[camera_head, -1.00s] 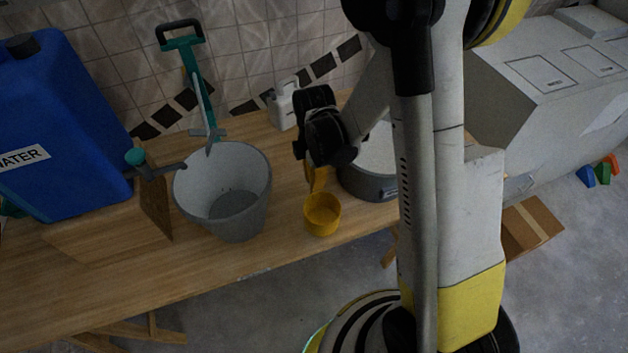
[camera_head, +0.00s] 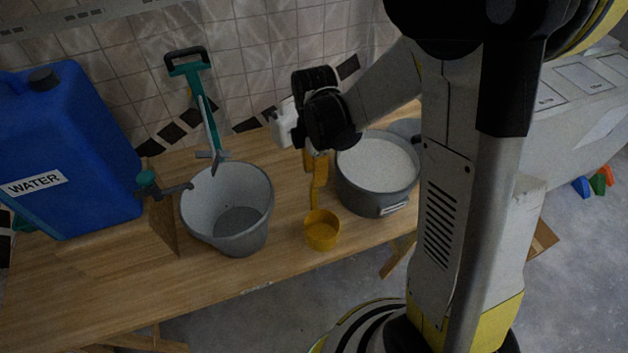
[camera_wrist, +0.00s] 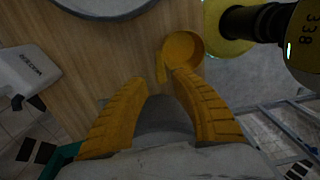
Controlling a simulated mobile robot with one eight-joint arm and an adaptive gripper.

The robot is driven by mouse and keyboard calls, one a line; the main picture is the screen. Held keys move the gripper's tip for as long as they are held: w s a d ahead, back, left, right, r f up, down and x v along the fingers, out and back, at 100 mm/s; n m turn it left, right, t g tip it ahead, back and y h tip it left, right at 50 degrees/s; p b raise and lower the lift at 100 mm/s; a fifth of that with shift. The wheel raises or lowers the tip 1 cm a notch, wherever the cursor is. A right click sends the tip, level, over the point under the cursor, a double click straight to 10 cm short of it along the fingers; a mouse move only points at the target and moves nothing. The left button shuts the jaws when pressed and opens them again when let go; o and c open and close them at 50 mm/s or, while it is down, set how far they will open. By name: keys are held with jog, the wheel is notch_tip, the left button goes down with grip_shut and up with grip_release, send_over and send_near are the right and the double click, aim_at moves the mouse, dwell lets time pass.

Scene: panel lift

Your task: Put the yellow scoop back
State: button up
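The yellow scoop (camera_head: 322,232) rests on the wooden table near its front edge, cup up, its handle toward the wall. My gripper (camera_head: 314,172) is above the handle end, fingers pointing down. In the wrist view, the scoop (camera_wrist: 188,48) lies beyond the fingertips. My gripper (camera_wrist: 159,78) is open there, its yellow fingers spread, with the handle end showing ahead of the gap. I see nothing held, and the fingers look apart from the scoop.
A grey pot (camera_head: 368,204) with white contents stands right of the scoop. A grey bucket (camera_head: 245,240) stands to the left, near a blue water container (camera_head: 75,150). Bare tabletop lies between bucket and scoop.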

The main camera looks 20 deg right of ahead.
jog(key=shift+r, duration=0.9)
jog(key=s+r+m+t, duration=0.7)
jog(key=s+r+m, duration=0.4)
jog(key=r+m, duration=0.4)
jog(key=m, duration=0.3)
jog(key=shift+s+r+t, duration=0.3)
jog(key=shift+s, duration=0.05)
